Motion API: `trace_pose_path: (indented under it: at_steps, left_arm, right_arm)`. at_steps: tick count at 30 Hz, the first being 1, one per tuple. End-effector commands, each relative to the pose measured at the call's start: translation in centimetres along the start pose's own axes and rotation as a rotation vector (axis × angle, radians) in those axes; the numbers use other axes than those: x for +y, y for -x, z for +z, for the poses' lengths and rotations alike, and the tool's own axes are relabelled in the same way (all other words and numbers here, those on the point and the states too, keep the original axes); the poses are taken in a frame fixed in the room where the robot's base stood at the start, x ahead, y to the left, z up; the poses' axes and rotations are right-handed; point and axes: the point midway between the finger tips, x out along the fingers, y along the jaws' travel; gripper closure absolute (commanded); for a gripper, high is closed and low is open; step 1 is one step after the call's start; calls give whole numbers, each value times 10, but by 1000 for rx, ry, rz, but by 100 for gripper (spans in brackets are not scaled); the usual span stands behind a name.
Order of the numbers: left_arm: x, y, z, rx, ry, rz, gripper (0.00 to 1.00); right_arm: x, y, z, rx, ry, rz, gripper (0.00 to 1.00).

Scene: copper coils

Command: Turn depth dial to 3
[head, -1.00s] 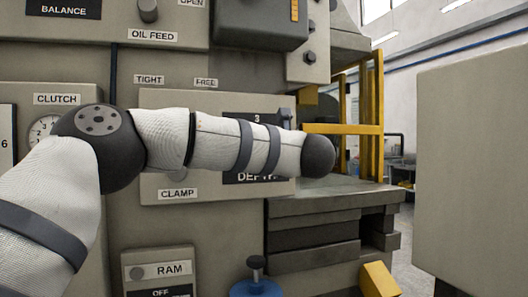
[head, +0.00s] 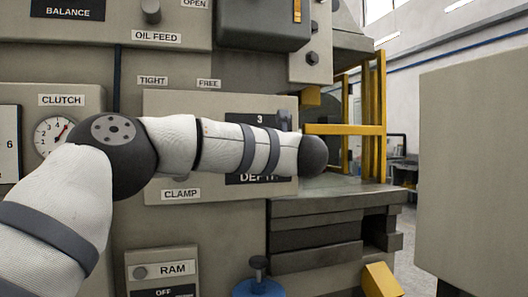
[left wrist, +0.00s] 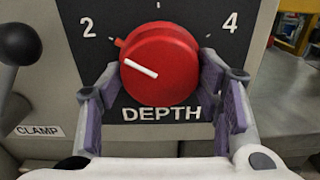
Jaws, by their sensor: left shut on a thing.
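The red depth dial (left wrist: 160,70) is in the left wrist view, on a black plate marked 2, 4 and DEPTH. Its white line points left and slightly up, to just below the 2. My left gripper (left wrist: 160,68) is shut on the dial, one purple-padded finger on each side. In the head view my left arm covers the dial and the gripper; the 3 at the top of the black depth plate (head: 262,120) shows above the arm. My right gripper is in neither view.
A dark lever knob (left wrist: 18,44) stands left of the dial above the CLAMP label (left wrist: 38,131). The clutch gauge (head: 53,135) is behind my left elbow. Yellow guard bars (head: 350,130) and a large grey panel (head: 475,170) are to the right.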

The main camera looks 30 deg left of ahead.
Motion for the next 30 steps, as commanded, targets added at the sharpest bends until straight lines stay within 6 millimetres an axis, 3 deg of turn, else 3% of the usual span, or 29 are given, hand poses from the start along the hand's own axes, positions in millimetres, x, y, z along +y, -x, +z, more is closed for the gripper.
trace_pose_path:
  at_steps: [8,30]
  left_arm:
    - [0,0,1,-2,-153,-1,69]
    - [2,0,2,-3,-807,-1,69]
  right_arm:
    - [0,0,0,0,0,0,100]
    - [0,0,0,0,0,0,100]
